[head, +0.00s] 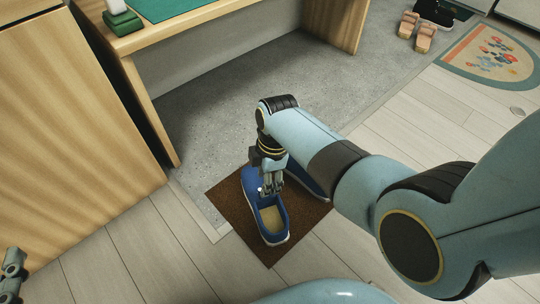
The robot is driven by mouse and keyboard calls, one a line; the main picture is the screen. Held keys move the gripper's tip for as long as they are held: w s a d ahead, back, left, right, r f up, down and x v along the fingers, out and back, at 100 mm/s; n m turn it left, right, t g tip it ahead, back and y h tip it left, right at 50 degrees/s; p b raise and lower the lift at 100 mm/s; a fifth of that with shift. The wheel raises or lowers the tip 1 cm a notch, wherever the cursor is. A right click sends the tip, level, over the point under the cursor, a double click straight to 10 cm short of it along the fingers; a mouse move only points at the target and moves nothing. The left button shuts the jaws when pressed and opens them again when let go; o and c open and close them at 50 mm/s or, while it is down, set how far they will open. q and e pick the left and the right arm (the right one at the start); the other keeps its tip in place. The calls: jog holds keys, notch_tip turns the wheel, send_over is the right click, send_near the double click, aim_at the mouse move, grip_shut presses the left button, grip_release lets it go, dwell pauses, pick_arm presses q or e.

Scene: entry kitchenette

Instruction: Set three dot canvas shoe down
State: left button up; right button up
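A blue canvas shoe (275,233) with a pale insole and light sole edge rests on or just above a brown mat (237,215); I cannot tell which. Its opening faces the front. A second blue shoe (312,182) is beside it to the right, partly hidden behind my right arm. My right gripper (271,188) points down at the upper of the first shoe, its fingers at or touching it. Whether they are closed on it is unclear. A small pale mark shows near the fingers; the dots cannot be counted. My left gripper (12,276) is at the lower left edge, partly cut off.
A wooden bench (130,70) with a green mat stands at the upper left, beside a wooden cabinet (70,120). Grey floor behind the mat is clear.

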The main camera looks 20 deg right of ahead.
jog(key=shift+d+r+p, duration=0.1)
jog(key=shift+r+p, duration=0.35)
jog(key=shift+r, duration=0.75)
jog(key=r+p, duration=0.2)
jog(key=shift+w+d+r, duration=0.1)
jog(key=shift+d+r, duration=0.1)
jog(key=shift+r, duration=0.15)
pick_arm(q)
jog(key=s+a+f+n+g+y+p, duration=0.1)
jog(key=s+f+g, duration=0.3)
jog(key=g, duration=0.4)
jog(key=shift+s+a+f+g+p, duration=0.3)
jog(key=shift+s+f+p, duration=0.1)
jog(key=shift+s+p, duration=0.15)
pick_arm(e)
jog(key=shift+d+r, duration=0.15)
jog(key=shift+r, duration=1.05)
jog(key=shift+s+f, duration=0.1)
jog(key=shift+s, duration=0.1)
